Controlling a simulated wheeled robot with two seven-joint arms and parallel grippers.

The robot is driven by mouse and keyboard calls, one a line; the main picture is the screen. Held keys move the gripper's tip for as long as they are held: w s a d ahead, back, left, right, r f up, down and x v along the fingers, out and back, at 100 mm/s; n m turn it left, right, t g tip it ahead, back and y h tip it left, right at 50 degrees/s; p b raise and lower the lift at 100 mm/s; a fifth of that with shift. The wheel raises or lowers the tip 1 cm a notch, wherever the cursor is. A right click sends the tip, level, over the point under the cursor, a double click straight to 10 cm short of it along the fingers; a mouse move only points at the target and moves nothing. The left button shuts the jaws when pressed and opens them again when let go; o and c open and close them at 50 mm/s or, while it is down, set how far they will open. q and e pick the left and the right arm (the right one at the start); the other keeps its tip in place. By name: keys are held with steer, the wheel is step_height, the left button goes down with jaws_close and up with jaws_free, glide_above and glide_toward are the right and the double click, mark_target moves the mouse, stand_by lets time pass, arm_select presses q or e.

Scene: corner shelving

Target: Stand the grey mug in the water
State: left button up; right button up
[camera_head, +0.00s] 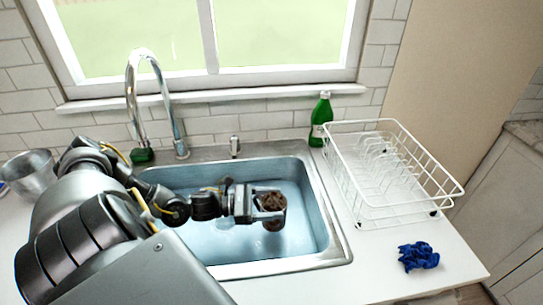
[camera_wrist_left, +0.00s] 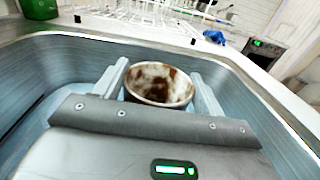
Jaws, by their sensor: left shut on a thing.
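The mug (camera_head: 271,202) has a dark brown, stained inside and is over the right half of the sink basin. In the left wrist view the mug (camera_wrist_left: 158,84) sits between the two fingers, its opening facing up, with brown smears on a pale inner wall. My left gripper (camera_head: 283,203) is shut on it. The water (camera_head: 300,235) is a pale blue surface in the steel sink (camera_head: 330,225). A dark shape below the mug may be its reflection or lower part; I cannot tell whether it touches the water. My right gripper is not in view.
A chrome faucet (camera_head: 133,95) stands behind the sink, with a green sponge (camera_head: 143,156) at its foot. A green bottle (camera_head: 321,117) and white dish rack (camera_head: 375,205) are to the right. A crumpled blue cloth (camera_head: 418,256) lies on the counter. A metal pot (camera_head: 30,172) is far left.

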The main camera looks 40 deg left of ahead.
mark_target(269, 210)
arm_select(q)
steer(key=shift+f, duration=2.3)
steer(key=shift+f, duration=0.2)
steer(key=o, duration=1.5)
steer(key=shift+o, duration=0.2)
steer(key=shift+r, duration=0.1)
